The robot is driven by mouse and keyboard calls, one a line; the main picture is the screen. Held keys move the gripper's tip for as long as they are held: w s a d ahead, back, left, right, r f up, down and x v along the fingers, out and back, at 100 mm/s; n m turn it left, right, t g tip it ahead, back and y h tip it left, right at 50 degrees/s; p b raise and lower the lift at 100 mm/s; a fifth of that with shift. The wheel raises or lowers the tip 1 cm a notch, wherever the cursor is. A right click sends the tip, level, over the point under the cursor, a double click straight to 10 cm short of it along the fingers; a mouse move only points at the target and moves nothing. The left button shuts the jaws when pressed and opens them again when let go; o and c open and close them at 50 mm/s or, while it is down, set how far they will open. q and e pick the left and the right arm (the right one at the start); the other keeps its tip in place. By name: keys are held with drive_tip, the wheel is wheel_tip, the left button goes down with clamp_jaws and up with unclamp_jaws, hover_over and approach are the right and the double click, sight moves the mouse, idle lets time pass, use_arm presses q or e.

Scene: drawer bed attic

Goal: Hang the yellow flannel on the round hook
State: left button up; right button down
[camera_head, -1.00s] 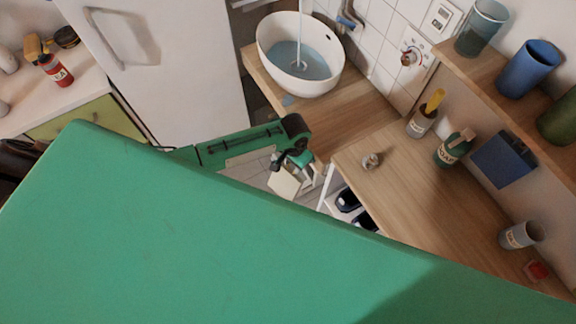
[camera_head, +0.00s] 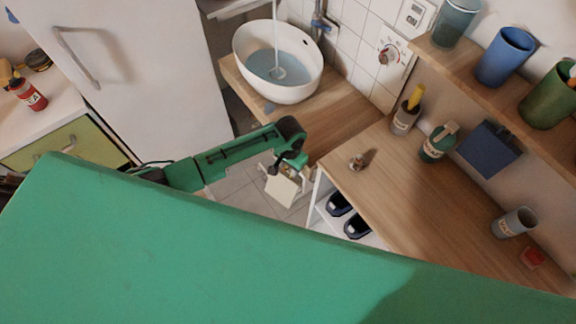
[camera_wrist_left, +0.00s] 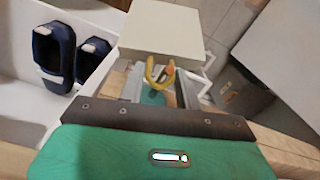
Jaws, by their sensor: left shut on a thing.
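My left gripper (camera_head: 288,172) is in front of the wooden counter, over the floor, below the sink. In the left wrist view its fingers (camera_wrist_left: 160,84) are shut on a small yellow looped thing (camera_wrist_left: 150,74), which may be part of the yellow flannel; an orange bit shows beside it. A cream square panel (camera_wrist_left: 165,32) lies just beyond the fingers, and it also shows below the gripper in the head view (camera_head: 281,190). I cannot tell whether it touches the held thing. I cannot make out the round hook. My right gripper is not in view.
The counter (camera_head: 430,210) holds a soap bottle (camera_head: 436,145), cups and a small brass object (camera_head: 357,163). Dark shoes (camera_head: 340,204) sit on a white shelf below it. The round sink (camera_head: 262,85) is behind. A wall shelf (camera_head: 480,75) carries cups. Some floor (camera_head: 240,190) is clear.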

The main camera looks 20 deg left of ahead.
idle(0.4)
use_arm(q)
drive_tip(key=o, duration=0.8)
wheel_tip(320, 180, up, 14)
drive_tip(key=b, duration=0.1)
drive_tip(key=shift+w+f, duration=0.1)
